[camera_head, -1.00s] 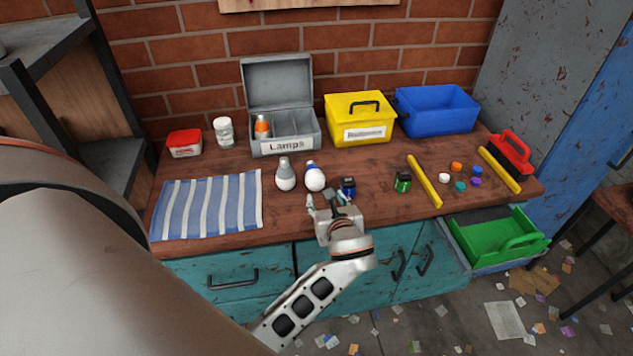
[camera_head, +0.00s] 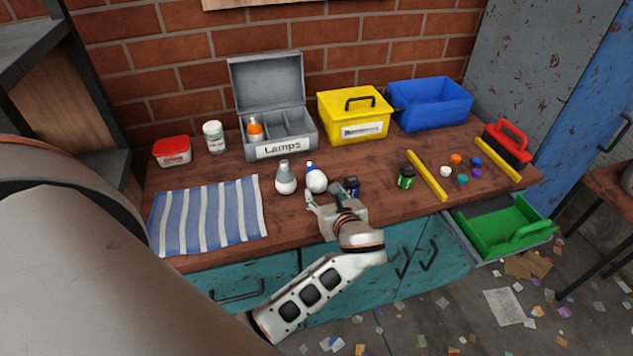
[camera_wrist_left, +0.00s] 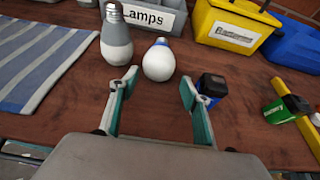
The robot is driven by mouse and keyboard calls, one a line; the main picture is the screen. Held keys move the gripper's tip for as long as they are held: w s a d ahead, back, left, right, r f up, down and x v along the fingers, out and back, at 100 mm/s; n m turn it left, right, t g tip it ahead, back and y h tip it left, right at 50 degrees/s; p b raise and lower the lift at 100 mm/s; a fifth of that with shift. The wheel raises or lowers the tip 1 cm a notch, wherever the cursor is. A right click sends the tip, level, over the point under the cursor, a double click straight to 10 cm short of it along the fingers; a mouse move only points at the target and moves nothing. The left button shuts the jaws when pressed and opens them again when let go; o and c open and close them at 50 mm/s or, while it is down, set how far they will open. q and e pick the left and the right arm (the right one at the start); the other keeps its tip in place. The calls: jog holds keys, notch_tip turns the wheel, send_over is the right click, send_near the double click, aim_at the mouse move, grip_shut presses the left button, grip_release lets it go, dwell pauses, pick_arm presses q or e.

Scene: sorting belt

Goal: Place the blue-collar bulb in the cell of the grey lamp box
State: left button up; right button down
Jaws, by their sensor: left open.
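The blue-collar bulb (camera_head: 316,181) is white with a blue collar and lies on the bench. In the left wrist view the bulb (camera_wrist_left: 158,62) is just beyond and between my open fingertips, apart from them. My left gripper (camera_head: 325,199) is open and empty near the bench's front edge; its fingers also show in the left wrist view (camera_wrist_left: 159,82). The grey lamp box (camera_head: 286,148) stands at the back, lid raised, labelled Lamps. Its left cell holds an orange-collar bulb (camera_head: 254,130); the other visible cells look empty. My right gripper is not in view.
A grey-collar bulb (camera_head: 286,178) stands left of the blue-collar bulb. A dark blue battery (camera_head: 352,186) is close to the right finger. A green battery (camera_head: 406,177), yellow box (camera_head: 352,128), blue bin (camera_head: 432,110) and striped cloth (camera_head: 207,215) are around.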

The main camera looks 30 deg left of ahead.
aim_at(320, 187)
pick_arm(q)
jog(key=x, duration=0.6)
jog(key=shift+a+r, duration=0.15)
jog(key=shift+a, duration=0.2)
jog(key=c, duration=1)
jog(key=shift+r, duration=0.1)
